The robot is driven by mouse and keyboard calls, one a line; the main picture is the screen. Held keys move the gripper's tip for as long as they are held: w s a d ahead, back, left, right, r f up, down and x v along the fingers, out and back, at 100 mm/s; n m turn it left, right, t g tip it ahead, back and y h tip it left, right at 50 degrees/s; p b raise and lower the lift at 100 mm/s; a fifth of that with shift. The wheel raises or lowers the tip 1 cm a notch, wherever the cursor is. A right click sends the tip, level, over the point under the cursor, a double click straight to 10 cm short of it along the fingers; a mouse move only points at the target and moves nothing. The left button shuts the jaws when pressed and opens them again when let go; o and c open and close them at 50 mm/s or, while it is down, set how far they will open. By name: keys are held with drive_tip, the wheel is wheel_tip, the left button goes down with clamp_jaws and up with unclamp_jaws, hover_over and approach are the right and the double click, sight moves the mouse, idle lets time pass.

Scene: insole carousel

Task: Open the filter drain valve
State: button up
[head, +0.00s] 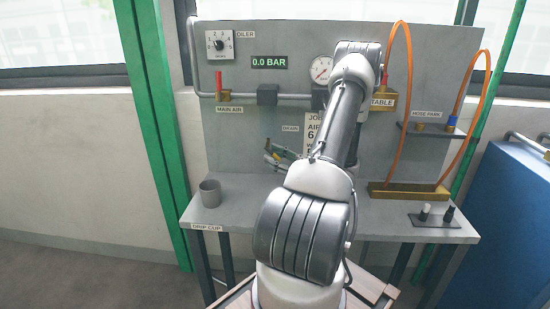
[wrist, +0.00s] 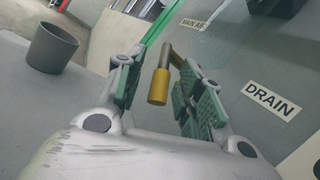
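The drain valve (wrist: 158,86) shows in the wrist view as a yellow cylinder hanging below a brownish stem. It lies between the green-padded fingers of my gripper (wrist: 160,70) in the picture. The fingers are open, with a gap on each side of the cylinder. The DRAIN label (wrist: 271,101) is on the panel to the right. In the head view my gripper (head: 279,153) is low in front of the panel, below the DRAIN label (head: 290,128).
A grey drip cup (head: 210,193) stands on the bench (head: 240,215) at left; the wrist view shows it too (wrist: 52,47). The red main air handle (head: 219,84) is above left. The display (head: 269,62) reads 0.0 BAR. Orange hoses (head: 407,100) loop at right.

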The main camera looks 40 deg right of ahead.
drive_tip(key=v, duration=1.2)
